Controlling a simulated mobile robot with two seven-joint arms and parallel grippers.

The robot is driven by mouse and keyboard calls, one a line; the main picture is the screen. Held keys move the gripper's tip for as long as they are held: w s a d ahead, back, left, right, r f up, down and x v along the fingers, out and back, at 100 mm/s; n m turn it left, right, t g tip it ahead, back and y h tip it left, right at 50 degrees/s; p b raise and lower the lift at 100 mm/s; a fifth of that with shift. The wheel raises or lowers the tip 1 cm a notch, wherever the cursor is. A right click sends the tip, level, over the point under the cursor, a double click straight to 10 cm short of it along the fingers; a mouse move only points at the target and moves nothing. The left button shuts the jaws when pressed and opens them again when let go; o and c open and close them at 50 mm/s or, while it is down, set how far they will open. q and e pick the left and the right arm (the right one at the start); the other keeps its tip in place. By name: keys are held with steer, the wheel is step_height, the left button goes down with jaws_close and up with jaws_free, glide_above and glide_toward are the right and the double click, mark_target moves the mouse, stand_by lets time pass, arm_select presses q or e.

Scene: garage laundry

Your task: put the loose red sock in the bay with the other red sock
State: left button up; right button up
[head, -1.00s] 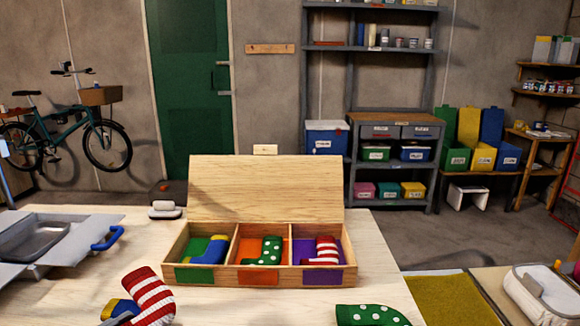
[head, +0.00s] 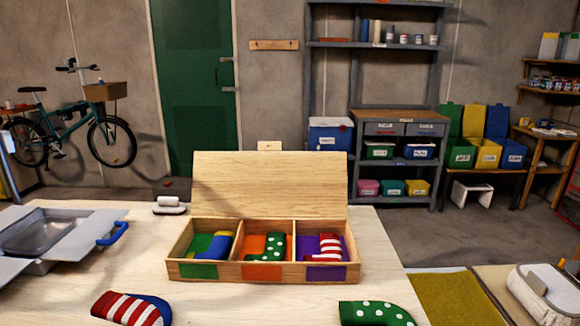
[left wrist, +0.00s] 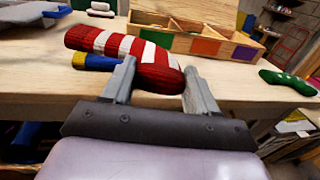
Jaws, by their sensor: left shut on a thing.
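The loose red sock with white stripes (head: 128,308) is at the bottom left of the head view, low over the front of the table. In the left wrist view it lies between the fingers of my left gripper (left wrist: 160,88), which is shut on it near one end. The wooden box (head: 220,271) has three bays. The right bay, with a purple label (head: 326,273), holds the other red striped sock (head: 329,247). The middle bay holds a green dotted sock (head: 272,246), the left bay a blue and yellow sock (head: 212,245). My right gripper is not in view.
A loose blue and yellow sock (left wrist: 93,62) lies right behind the red one. A loose green dotted sock (head: 375,313) lies at the table's front right. The box lid (head: 270,184) stands open at the back. Bare table (head: 240,305) lies before the box.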

arm_select(q)
steer(key=d+y, duration=0.1)
steer(key=d+r+n+p, duration=0.1)
steer(key=d+r+y, duration=0.1)
steer(key=d, duration=0.1)
steer(key=shift+w+r+n+y+p, duration=0.15)
steer(key=shift+n+y+p, duration=0.15)
